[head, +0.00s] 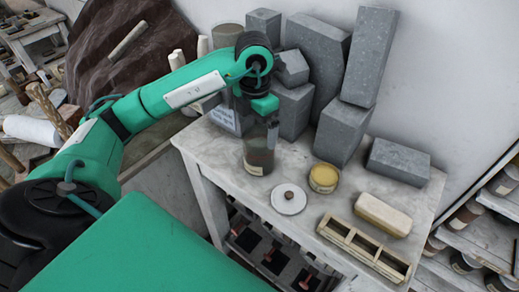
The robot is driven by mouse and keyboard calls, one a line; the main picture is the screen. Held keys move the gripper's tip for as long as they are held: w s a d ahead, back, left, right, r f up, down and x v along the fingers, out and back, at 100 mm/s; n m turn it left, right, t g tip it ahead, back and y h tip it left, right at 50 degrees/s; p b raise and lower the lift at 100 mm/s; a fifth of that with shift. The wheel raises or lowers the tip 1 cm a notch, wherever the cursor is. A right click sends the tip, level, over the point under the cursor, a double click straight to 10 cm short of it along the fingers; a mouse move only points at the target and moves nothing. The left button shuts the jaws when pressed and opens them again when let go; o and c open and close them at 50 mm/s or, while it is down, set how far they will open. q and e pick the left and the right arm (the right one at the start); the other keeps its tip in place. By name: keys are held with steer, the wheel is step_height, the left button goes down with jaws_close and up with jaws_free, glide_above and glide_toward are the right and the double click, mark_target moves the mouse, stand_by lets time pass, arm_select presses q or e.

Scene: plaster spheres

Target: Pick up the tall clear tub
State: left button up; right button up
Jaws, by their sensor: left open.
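The tall clear tub (257,163) stands upright on the white table (292,225) near its left part. It is see-through with a darker lower part, and its top is partly hidden by my left gripper. My left gripper (263,112) is open and points down at the tub's upper end, its fingers small and dark in the picture. I cannot tell whether the fingers touch the tub or are around its rim. My right gripper is not in view.
Several grey blocks (340,133) stand behind and right of the tub. A white disc with a knob (289,200), a yellow-topped jar (323,178), a cream block (383,214) and a wooden divided tray (363,246) lie in front and right. A labelled container (222,117) is close behind left.

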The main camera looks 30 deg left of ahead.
mark_target(256, 138)
arm_select(q)
step_height(256, 138, down, 4)
steer(key=shift+f+p, duration=0.2)
steer(key=shift+p, duration=0.35)
steer(key=shift+w+f+p, duration=0.1)
steer(key=shift+f+p, duration=0.1)
steer(key=shift+p, duration=0.1)
steer(key=f+p, duration=0.1)
steer(key=f, duration=0.1)
steer(key=w+f+p, duration=0.1)
steer(key=f, duration=0.1)
steer(key=shift+d, duration=0.1)
steer(key=shift+f, duration=0.4)
steer(key=c, duration=1.1)
